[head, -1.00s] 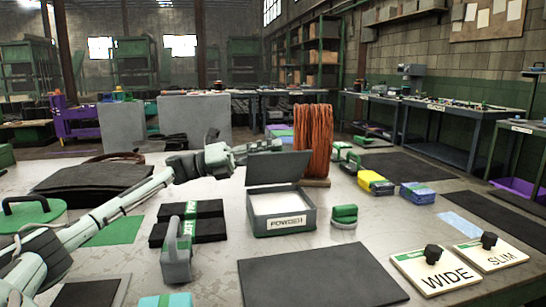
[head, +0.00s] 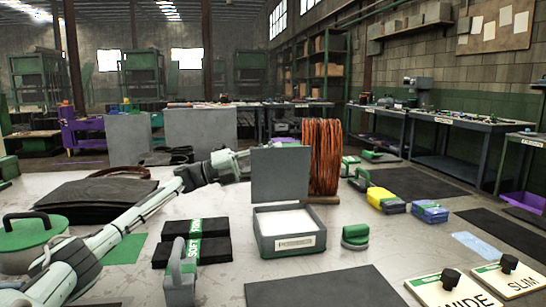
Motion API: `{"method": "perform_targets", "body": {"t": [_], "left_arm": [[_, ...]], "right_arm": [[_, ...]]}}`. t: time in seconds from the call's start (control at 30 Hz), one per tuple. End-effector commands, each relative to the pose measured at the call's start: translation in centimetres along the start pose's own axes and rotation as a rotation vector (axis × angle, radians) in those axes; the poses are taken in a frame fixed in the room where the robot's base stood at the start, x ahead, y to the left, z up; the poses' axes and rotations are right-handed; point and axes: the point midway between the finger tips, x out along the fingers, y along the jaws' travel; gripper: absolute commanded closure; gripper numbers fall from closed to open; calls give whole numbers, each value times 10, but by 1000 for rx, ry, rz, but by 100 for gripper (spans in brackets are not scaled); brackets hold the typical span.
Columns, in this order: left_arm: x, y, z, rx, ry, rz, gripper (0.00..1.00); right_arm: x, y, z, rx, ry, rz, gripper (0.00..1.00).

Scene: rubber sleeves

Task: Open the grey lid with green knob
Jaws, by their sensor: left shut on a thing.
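The grey lid (head: 280,175) stands about upright at the back edge of the grey box (head: 290,243), its plain inner face toward me. The box is open on top and shows a white filling (head: 286,221). My left gripper (head: 246,163) reaches in from the left to the lid's left edge and is shut on the lid. Its fingertips are partly hidden behind the lid, and so is the green knob, so I cannot see the exact hold. My right gripper is not in view.
A coil of orange cable (head: 321,158) stands close behind the lid on the right. A green-topped block (head: 355,237) sits right of the box. Black packs (head: 207,245) and a grey handled tool (head: 179,275) lie left. A dark mat (head: 315,288) lies in front.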

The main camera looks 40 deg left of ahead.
Motion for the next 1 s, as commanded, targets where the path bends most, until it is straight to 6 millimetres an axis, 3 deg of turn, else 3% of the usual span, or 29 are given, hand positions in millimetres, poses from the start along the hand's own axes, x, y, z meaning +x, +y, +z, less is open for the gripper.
{"method": "perform_targets", "body": {"t": [0.4,0.43,0.6,0.87,1.0], "left_arm": [[-2,5,0,1,-1,11,100],[-2,6,0,1,-1,11,74],[-2,5,-1,0,0,9,54],[-1,3,0,0,1,5,54],[-10,4,0,0,0,7,54]], "right_arm": [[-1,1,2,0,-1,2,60],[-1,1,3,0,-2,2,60],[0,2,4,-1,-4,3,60],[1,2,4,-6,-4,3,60],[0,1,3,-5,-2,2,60]]}}
